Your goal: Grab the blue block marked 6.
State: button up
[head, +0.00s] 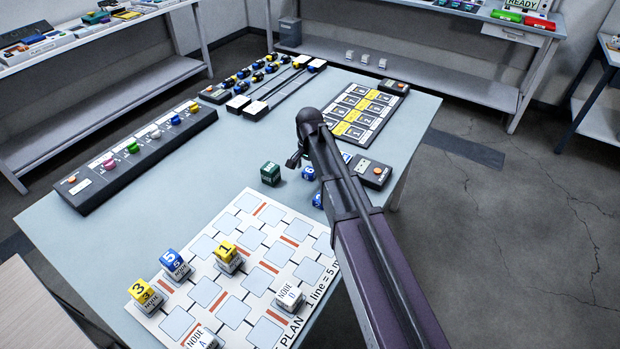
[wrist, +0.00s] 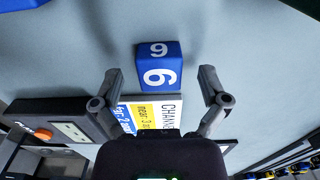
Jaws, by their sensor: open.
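The blue block marked 6 (wrist: 158,66) shows in the wrist view with a white 6 on two faces. It lies between the fingers of my open gripper (wrist: 160,76), near their tips. A gap shows on each side, and neither finger visibly touches it. In the head view my gripper (head: 296,161) is low over the table, right of the green block (head: 270,173). A blue block (head: 308,173) just beside it appears to be the same one, though its digit is too small to read.
Another blue block (head: 317,200) sits close by, partly behind my arm. A black box with an orange button (head: 370,171) stands to the right. A printed card (wrist: 150,115) lies beneath my gripper. The white grid plan (head: 205,245) with several numbered blocks covers the near table.

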jog(key=shift+f, duration=0.4)
dwell(0.3)
jog(key=c, duration=1.1)
